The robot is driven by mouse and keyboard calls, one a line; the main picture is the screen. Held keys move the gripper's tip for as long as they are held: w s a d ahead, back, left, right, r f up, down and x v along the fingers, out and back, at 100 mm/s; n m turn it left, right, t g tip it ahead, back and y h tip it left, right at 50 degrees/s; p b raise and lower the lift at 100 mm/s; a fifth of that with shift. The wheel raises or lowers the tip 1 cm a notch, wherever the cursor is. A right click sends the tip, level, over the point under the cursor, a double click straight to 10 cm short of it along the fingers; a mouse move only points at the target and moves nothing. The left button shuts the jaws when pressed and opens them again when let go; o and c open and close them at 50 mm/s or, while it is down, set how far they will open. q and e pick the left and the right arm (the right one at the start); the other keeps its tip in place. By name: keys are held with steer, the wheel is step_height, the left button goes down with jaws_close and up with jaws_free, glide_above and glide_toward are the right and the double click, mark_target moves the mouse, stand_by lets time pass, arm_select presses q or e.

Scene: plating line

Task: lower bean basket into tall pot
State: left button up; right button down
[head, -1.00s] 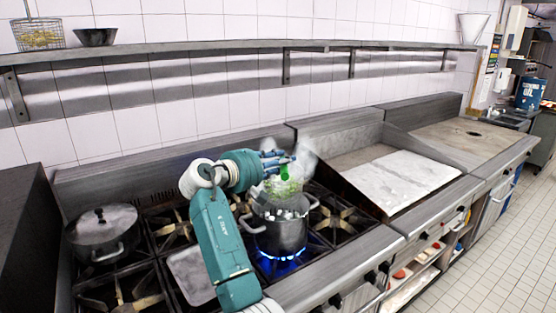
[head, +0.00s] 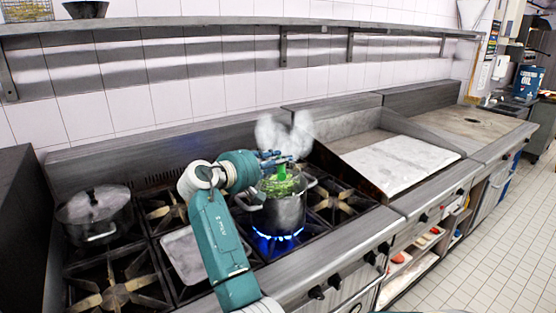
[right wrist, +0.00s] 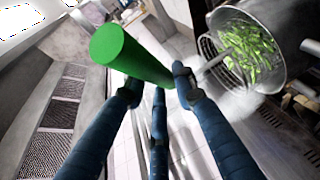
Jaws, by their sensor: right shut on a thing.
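The tall pot (head: 284,214) stands on a lit burner with blue flame under it and steam above. The bean basket, full of green beans (head: 281,186), is at the pot's mouth, mostly inside it. In the right wrist view, the basket's wire rim (right wrist: 207,46) and beans lie within the round metal pot (right wrist: 294,52). How deep the basket sits is hidden. My right gripper (head: 272,157) is above the pot, its blue fingers shut on the basket's green handle (head: 282,172); the handle also shows in the right wrist view (right wrist: 128,55). My left gripper is not in view.
A lidded pot (head: 95,214) stands on the left of the stove. A griddle (head: 398,159) is right of the burners. A wall shelf (head: 200,24) runs behind, holding a wire basket (head: 27,10) and a dark bowl (head: 86,9).

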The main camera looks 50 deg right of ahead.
step_height(320, 180, down, 2)
steer(key=shift+f+b, duration=0.15)
steer(key=shift+b, duration=0.65)
step_height(320, 180, down, 8)
steer(key=b, duration=0.4)
steer(key=shift+f+b, duration=0.15)
steer(key=shift+b, duration=0.2)
steer(key=c, duration=1.3)
jaws_free()
steer(key=shift+c, duration=0.2)
steer(key=a+r, duration=0.2)
steer(key=a, duration=1)
steer(key=shift+s, duration=0.25)
